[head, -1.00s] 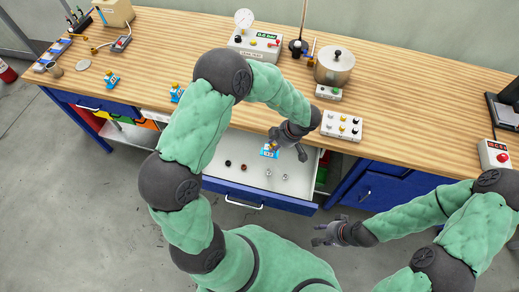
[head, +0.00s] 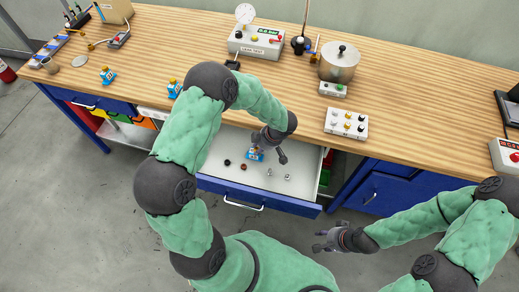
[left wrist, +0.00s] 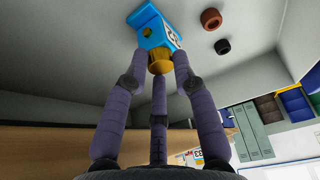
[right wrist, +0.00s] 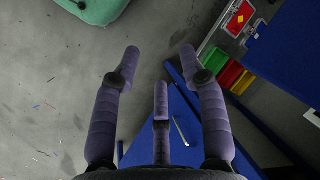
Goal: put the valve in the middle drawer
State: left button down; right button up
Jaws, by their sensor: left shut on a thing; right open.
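The valve (head: 255,155) is a small blue block with a yellow-brown top. It is at the open middle drawer (head: 290,197), which has a white inside and a blue front. My left gripper (head: 268,143) reaches down over the drawer and is shut on the valve. In the left wrist view the fingers (left wrist: 160,72) close around the valve's brass top, and its blue body (left wrist: 152,25) is at or close above the drawer floor; I cannot tell if they touch. My right gripper (head: 318,240) is open and empty, in front of the bench; its fingers (right wrist: 160,75) also show in the right wrist view.
Several small fittings, including a dark ring (head: 227,162) and a metal piece (head: 288,177), lie in the drawer. Two similar blue valves (head: 107,75) (head: 174,88) stand on the bench top. A pot (head: 338,63) and a button panel (head: 346,122) stand behind the drawer.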

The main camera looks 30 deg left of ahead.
pick_arm(q)
jog(key=c, duration=1)
grip_release()
jog(key=p+v, duration=0.5)
jog(key=v, duration=0.7)
